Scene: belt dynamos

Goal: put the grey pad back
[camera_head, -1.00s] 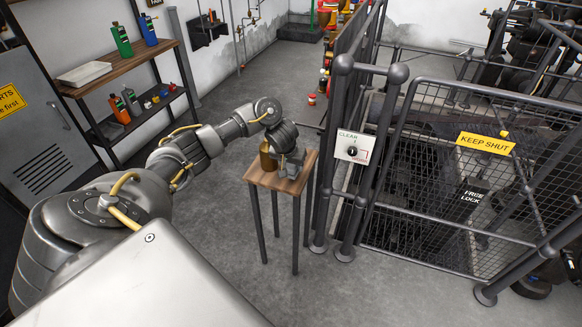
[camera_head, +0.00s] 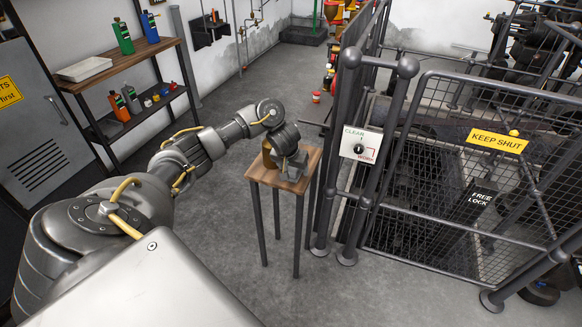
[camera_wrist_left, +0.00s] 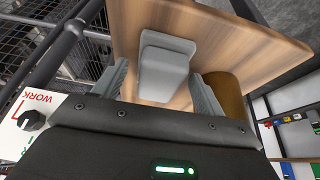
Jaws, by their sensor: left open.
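The grey pad (camera_wrist_left: 163,65) lies on the wooden top of a small stand (camera_wrist_left: 215,30) in the left wrist view. My left gripper (camera_wrist_left: 158,88) is open, with one finger on each side of the pad; whether they touch it I cannot tell. In the head view my left gripper (camera_head: 292,165) is low over the stand (camera_head: 286,182) and largely hides what lies there. A brown-gold bottle (camera_head: 267,153) stands at the left of the stand top, and it shows close beside the right finger in the wrist view (camera_wrist_left: 230,92). My right gripper is not in view.
A mesh fence gate with a yellow KEEP SHUT sign (camera_head: 497,140) stands right of the stand. A CLEAR/WORK switch plate (camera_head: 361,145) is on the post between. Shelves (camera_head: 122,58) with bottles and a white tray (camera_head: 84,69) stand left. The floor in front is clear.

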